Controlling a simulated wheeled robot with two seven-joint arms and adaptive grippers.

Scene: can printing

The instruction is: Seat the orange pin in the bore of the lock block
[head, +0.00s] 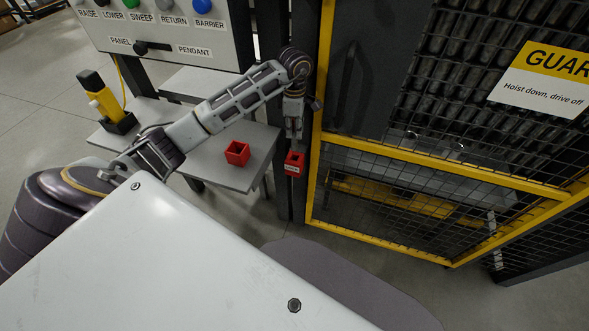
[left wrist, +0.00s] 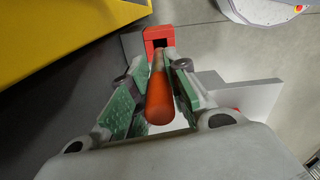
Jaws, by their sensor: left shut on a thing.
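My left gripper (head: 294,132) points down beside the yellow-framed guard, just above a small red block with a label (head: 294,160), taken to be the lock block. In the left wrist view the gripper (left wrist: 155,92) is shut on the orange pin (left wrist: 160,97), which lies lengthwise between its green-faced fingers. The red block also shows in the left wrist view (left wrist: 158,32), with a dark square bore facing the pin's far end. The pin points at the bore; I cannot tell whether its tip has entered. The pin is not distinguishable in the head view. My right gripper is not in view.
An open red holder (head: 237,153) stands on a grey shelf (head: 232,176) left of the block. The yellow guard frame (head: 319,110) rises close to the gripper's right. A button panel (head: 165,30) is above, and a yellow-and-black pendant (head: 103,101) stands at left.

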